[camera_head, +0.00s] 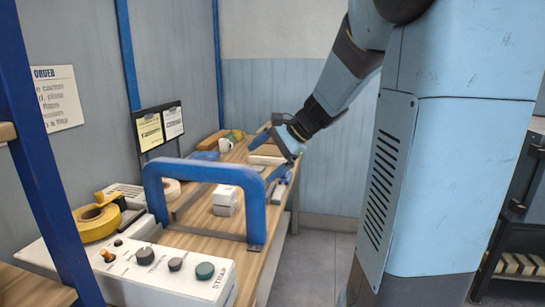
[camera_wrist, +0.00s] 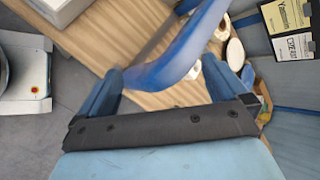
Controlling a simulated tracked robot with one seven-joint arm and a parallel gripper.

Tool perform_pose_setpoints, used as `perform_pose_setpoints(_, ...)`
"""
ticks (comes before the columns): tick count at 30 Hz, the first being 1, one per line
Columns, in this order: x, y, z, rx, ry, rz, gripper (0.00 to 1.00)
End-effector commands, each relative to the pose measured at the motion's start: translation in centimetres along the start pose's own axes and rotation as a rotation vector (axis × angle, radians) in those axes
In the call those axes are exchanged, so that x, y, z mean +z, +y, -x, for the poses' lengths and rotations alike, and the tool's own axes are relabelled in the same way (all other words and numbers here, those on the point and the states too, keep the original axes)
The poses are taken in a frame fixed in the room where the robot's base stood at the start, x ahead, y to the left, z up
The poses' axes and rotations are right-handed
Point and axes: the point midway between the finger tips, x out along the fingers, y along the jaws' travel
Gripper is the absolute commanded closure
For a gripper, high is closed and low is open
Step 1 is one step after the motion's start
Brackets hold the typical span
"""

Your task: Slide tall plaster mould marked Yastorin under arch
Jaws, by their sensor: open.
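The blue arch (camera_head: 205,172) stands on the wooden bench top in the head view. A small white block (camera_head: 226,200) with faint marks shows through its opening, seemingly on the far side. I cannot read the marks, so I cannot tell whether it is the Yastorin mould. My gripper (camera_head: 287,152) is over the bench's right edge, beyond the arch, with its blue fingers apart. In the wrist view my gripper (camera_wrist: 165,85) is open, and a blurred curved blue bar (camera_wrist: 165,72), probably the arch, crosses between the fingers. No mould is seen between them.
A white control box (camera_head: 165,275) with knobs stands in front of the arch. Yellow tape (camera_head: 97,220) lies to the left. A board with a yellow card (camera_head: 150,132) stands behind. Several items lie at the bench's far end. A blue post (camera_head: 45,150) rises at the left.

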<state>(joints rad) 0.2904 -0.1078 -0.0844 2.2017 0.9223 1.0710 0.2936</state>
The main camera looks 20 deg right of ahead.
Motion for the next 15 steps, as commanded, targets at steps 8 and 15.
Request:
perform_pose_setpoints(8,7.4,5.7,1.8,0.205,0.109,0.432,0.0)
perform_pose_setpoints(15,11.0,10.7,3.9,0.367,0.222,0.807,0.0)
